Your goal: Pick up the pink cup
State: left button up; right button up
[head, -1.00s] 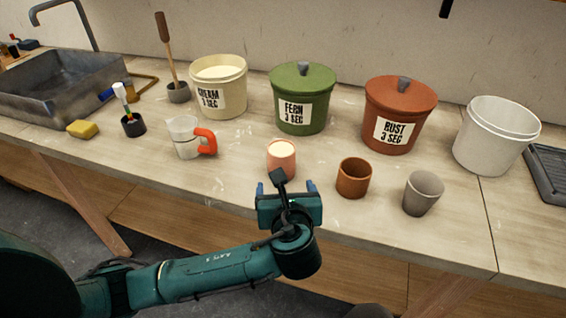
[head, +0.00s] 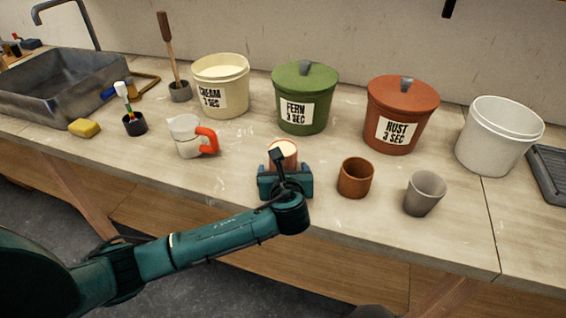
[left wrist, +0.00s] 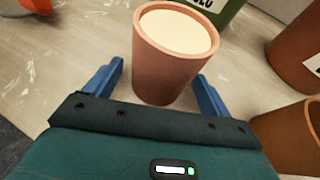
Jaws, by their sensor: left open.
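The pink cup (head: 284,149) stands upright on the counter in front of the green lidded bucket, with pale cream-coloured contents inside. Its lower part is hidden by my left gripper (head: 285,170) in the head view. In the left wrist view the pink cup (left wrist: 172,60) sits between the two blue fingers of my open left gripper (left wrist: 158,88). A gap shows on the left finger's side, and the right finger is close to the cup's wall. I cannot tell whether they touch. My right gripper is not in view.
A terracotta cup (head: 355,178) and a grey cup (head: 424,194) stand to the right. A measuring jug (head: 188,138) with a red handle stands to the left. Behind are the cream (head: 220,88), green (head: 304,100), rust (head: 400,118) and white (head: 497,140) buckets.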

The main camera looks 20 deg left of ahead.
pick_arm(q)
jog(key=shift+c, duration=0.5)
jog(key=c, duration=1.2)
jog(key=shift+c, duration=0.3)
jog(key=shift+r, duration=0.1)
